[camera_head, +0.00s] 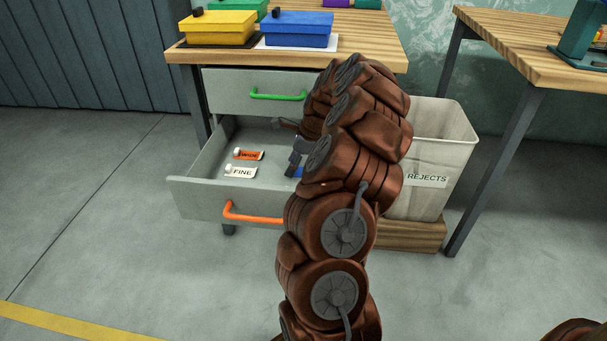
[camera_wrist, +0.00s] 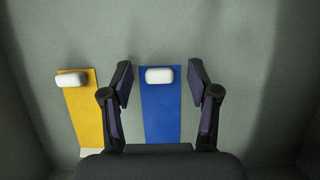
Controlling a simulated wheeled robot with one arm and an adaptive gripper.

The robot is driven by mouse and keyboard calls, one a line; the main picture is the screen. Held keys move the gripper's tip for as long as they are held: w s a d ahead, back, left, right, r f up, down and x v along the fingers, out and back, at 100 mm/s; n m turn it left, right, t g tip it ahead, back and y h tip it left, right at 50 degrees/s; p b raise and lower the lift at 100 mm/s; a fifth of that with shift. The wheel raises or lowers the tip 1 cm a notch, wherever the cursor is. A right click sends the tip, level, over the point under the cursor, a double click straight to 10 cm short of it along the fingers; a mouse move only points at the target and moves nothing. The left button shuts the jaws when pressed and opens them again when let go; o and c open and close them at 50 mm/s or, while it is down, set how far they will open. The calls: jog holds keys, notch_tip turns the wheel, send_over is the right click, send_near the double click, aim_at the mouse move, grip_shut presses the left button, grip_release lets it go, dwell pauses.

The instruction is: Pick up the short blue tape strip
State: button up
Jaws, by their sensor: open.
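A blue strip (camera_wrist: 160,115) with a white rounded piece (camera_wrist: 160,75) near its far end lies on the grey drawer floor in the wrist view. My gripper (camera_wrist: 160,75) is open, with one finger on each side of the blue strip and a gap to it on both sides. In the head view, my gripper (camera_head: 295,155) reaches down into the open drawer, and a bit of blue (camera_head: 298,172) shows by it. My arm hides much of the drawer's right part. I cannot tell the strip's length against others, since no second blue strip is in view.
A yellow strip (camera_wrist: 82,120) with a white piece lies left of my gripper. A REJECTS bin (camera_head: 430,150) stands right. Closed drawer (camera_head: 235,85) above.

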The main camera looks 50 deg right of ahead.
jog(key=shift+c, duration=0.4)
jog(key=c, duration=0.7)
jog(key=shift+c, duration=0.2)
